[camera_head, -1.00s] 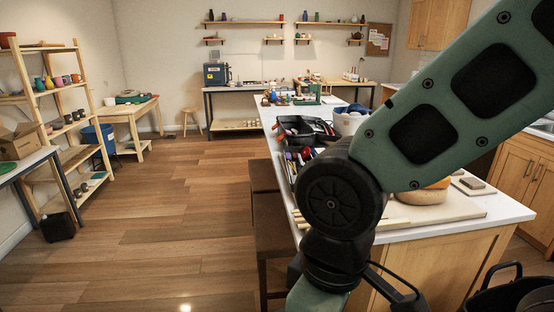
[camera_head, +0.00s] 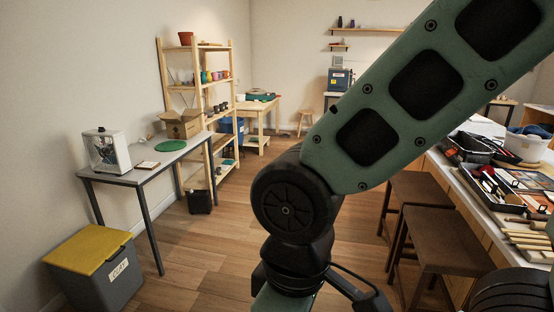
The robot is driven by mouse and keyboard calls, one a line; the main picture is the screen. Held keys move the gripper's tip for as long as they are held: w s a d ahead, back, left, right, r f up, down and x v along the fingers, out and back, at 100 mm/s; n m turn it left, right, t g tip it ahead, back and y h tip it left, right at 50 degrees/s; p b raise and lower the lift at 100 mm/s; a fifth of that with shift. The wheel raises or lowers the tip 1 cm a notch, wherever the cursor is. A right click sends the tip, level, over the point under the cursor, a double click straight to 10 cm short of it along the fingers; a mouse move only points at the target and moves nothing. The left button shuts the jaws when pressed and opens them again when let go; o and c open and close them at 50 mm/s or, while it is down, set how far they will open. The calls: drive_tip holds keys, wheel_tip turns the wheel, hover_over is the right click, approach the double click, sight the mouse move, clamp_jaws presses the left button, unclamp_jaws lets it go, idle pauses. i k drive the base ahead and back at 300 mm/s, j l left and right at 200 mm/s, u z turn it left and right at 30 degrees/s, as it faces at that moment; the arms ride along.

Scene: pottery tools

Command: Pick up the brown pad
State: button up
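A small flat pad (camera_head: 148,164) with a brownish top and pale edges lies on the grey side table (camera_head: 190,150) at the left. It is small in the view, and I cannot tell for certain that it is the brown pad. My green and black arm crosses the middle and upper right of the view, well to the right of the pad. My gripper is not in view, so its opening and contents cannot be seen.
On the side table, a clear-fronted device (camera_head: 107,151), a green disc (camera_head: 171,145) and a cardboard box (camera_head: 183,124) surround the pad. A yellow-lidded bin (camera_head: 92,265) stands below. Wooden floor (camera_head: 205,245) is open ahead; stools (camera_head: 440,240) and a worktable stand right.

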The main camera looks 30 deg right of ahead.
sight(476, 174)
drive_tip(key=i+j+z, duration=0.1)
drive_tip(key=i, duration=0.3)
drive_tip(key=i+j+z, duration=0.1)
drive_tip(key=i+j, duration=0.25)
drive_tip(key=i+l+z, duration=0.1)
drive_tip(key=i+z, duration=0.4)
drive_tip(key=i, duration=0.2)
drive_tip(key=i+j+z, duration=0.15)
drive_tip(key=i+z, duration=0.3)
drive_tip(key=i, duration=0.2)
drive_tip(key=i+z, duration=0.35)
drive_tip(key=i, duration=0.15)
drive_tip(key=i+j+z, duration=0.15)
drive_tip(key=i+z, duration=0.2)
drive_tip(key=i+j+z, duration=0.3)
drive_tip(key=i, duration=0.25)
drive_tip(key=i+z, duration=0.25)
drive_tip(key=z, duration=0.15)
drive_tip(key=i+j+z, duration=0.2)
drive_tip(key=z, duration=0.2)
drive_tip(key=i+j+z, duration=0.25)
drive_tip(key=z, duration=0.15)
drive_tip(key=i+j+z, duration=0.15)
drive_tip(key=z, duration=0.25)
drive_tip(key=j, duration=0.1)
